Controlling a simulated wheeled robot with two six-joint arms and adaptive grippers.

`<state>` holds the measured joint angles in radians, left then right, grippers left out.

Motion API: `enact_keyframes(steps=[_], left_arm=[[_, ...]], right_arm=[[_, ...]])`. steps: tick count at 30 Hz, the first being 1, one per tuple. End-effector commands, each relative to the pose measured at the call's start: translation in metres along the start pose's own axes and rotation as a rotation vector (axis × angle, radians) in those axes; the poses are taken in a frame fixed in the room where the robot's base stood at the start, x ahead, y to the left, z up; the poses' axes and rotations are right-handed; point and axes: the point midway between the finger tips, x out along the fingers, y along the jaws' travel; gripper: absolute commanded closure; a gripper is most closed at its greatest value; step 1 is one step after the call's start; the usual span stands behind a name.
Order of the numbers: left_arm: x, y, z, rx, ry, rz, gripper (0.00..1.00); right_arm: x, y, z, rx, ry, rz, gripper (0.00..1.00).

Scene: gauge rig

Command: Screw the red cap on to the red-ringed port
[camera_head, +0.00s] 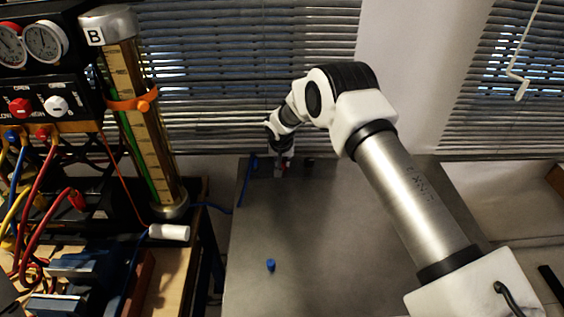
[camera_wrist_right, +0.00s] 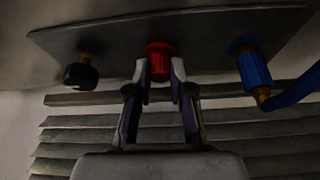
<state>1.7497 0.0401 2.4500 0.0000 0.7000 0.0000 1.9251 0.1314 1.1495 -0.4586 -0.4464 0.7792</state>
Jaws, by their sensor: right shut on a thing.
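My right gripper (camera_head: 281,172) is at the far edge of the grey table, at the end of the arm that comes in from the right. In the right wrist view its fingers (camera_wrist_right: 160,76) are shut on the red cap (camera_wrist_right: 160,65). A wider red rim, which looks like the port's red ring (camera_wrist_right: 159,47), shows against the grey plate just past the fingertips. The cap is in line with it; whether they are threaded together cannot be told. My left gripper is not in view.
In the right wrist view a black knob on brass (camera_wrist_right: 81,73) is left of the cap and a blue hose connector (camera_wrist_right: 255,70) is right. A small blue cap (camera_head: 270,265) stands on the grey table (camera_head: 330,230), otherwise mostly clear. A gauge column (camera_head: 140,110) stands left.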

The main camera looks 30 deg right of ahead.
Motion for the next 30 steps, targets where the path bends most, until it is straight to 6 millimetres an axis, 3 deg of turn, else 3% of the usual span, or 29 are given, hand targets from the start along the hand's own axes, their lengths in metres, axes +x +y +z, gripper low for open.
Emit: enact_keyframes(steps=[6, 19, 30], left_arm=[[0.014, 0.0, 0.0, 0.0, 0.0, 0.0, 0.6], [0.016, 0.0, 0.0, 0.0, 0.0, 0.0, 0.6], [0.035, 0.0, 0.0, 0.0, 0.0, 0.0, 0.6]], right_arm=[[0.004, 0.001, 0.003, 0.087, -0.005, 0.039, 1.0], [0.003, 0.002, 0.003, 0.12, -0.007, 0.054, 1.0], [0.005, 0.002, 0.004, 0.253, -0.008, 0.11, 1.0]])
